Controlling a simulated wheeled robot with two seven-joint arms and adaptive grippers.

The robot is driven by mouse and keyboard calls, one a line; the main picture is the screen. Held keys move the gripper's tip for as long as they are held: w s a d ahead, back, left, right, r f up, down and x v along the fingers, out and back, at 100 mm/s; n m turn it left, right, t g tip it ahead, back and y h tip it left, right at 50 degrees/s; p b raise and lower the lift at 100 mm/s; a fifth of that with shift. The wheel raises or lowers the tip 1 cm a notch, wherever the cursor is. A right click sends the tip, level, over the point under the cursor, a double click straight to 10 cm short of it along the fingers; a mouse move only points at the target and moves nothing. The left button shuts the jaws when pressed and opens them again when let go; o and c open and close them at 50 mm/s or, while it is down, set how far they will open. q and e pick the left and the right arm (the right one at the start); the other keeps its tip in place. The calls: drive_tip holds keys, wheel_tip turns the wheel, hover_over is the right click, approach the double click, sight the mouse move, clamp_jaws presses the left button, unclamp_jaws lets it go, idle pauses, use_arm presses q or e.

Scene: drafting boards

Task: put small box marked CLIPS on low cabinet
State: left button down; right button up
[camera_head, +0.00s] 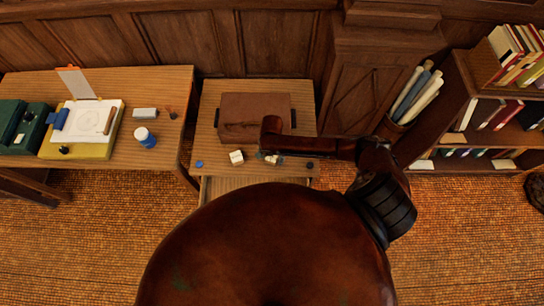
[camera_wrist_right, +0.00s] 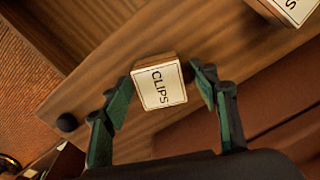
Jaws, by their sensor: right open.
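The small box marked CLIPS (camera_wrist_right: 160,86) shows in the right wrist view, cream-labelled with wooden sides. It is between the two green-padded fingers of my right gripper (camera_wrist_right: 162,92), which are open with a gap on at least the right side. In the head view my right gripper (camera_head: 268,156) comes in from the right over the front of a low wooden unit (camera_head: 208,115), possibly the low cabinet. There the gripper mostly hides the box. In the wrist view the box appears to rest on the wooden top. My left gripper is out of view.
A brown case (camera_head: 255,112) covers the back of the wooden top. A second small box (camera_head: 237,157) and a blue item (camera_head: 199,164) are to the left, a black knob-like item (camera_head: 309,165) to the right. A desk (camera_head: 165,85) stands left, a bookcase (camera_head: 455,95) right.

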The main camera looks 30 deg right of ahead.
wheel_tip(320, 180, up, 12)
drive_tip(key=p, duration=0.1)
drive_tip(key=shift+r, duration=0.15)
idle(0.4)
